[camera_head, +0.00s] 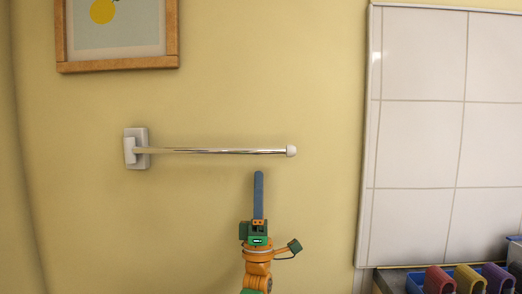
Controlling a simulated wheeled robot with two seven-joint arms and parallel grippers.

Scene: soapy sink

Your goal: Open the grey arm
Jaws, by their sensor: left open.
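The grey arm (215,151) is a thin shiny bar on the yellow wall. It runs almost level to the right from a whitish wall bracket (142,148) and ends in a white round knob (291,151). How far the bar stands out from the wall is hard to tell. My left gripper (258,174) points up, just below the bar and a little left of its knob. It is open, seen edge-on so that one blue finger shows, and nothing visible is held. A small gap shows between fingertip and bar. My right gripper is out of view.
A wood-framed picture (117,65) hangs above the bracket. White tiles (417,141) cover the wall at right. Red (438,280), yellow (468,279) and purple (497,278) items stand in a blue container at the lower right. The wall around the bar is bare.

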